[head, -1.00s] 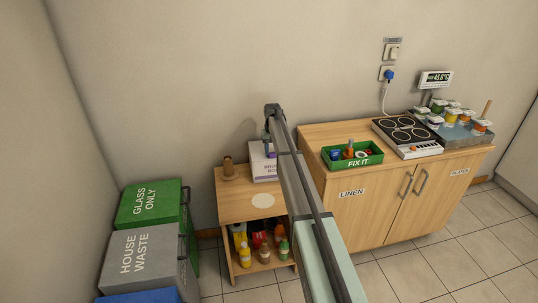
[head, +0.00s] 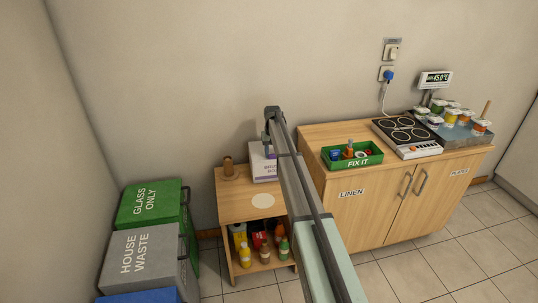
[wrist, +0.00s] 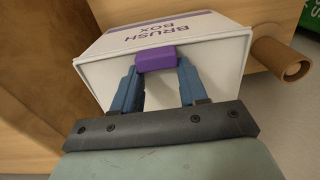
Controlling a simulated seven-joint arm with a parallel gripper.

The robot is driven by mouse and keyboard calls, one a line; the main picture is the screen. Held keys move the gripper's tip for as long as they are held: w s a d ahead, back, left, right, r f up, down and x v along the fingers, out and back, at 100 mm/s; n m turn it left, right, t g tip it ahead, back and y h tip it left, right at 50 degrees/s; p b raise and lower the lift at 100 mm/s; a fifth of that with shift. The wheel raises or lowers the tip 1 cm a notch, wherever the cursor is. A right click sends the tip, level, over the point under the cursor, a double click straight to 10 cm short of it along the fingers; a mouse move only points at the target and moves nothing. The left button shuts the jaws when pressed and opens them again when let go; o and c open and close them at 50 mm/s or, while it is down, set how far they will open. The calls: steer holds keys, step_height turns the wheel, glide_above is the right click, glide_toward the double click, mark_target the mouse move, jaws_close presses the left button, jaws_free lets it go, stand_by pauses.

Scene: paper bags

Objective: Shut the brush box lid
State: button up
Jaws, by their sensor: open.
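The brush box (head: 262,169) is a white box with purple lettering on the small wooden shelf unit, partly hidden by my arm in the head view. In the wrist view the box (wrist: 195,30) shows its lettering upside down, and a purple tab (wrist: 156,59) sticks out at its edge. My gripper (wrist: 158,70) is open, with one blue fingertip on each side of the tab. Whether the fingers touch the tab I cannot tell. My gripper (head: 266,142) is at the box in the head view, small and partly hidden. How far the lid stands open is unclear.
A brown cylinder (head: 229,168) stands left of the box, and several bottles (head: 264,254) are on the shelf below. The linen cabinet (head: 352,210) with a green tray (head: 355,163) and a hob (head: 407,132) is at right. Bins (head: 150,204) stand at left.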

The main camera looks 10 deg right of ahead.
steer(key=shift+s+f, duration=0.35)
steer(key=shift+f, duration=0.3)
steer(key=shift+w+r, duration=0.1)
steer(key=shift+r, duration=0.6)
steer(key=shift+o, duration=1.1)
steer(key=shift+w+r, duration=0.1)
steer(key=shift+r, duration=0.55)
steer(key=shift+w+r, duration=0.1)
steer(key=shift+r, duration=2.65)
steer(key=shift+w, duration=0.1)
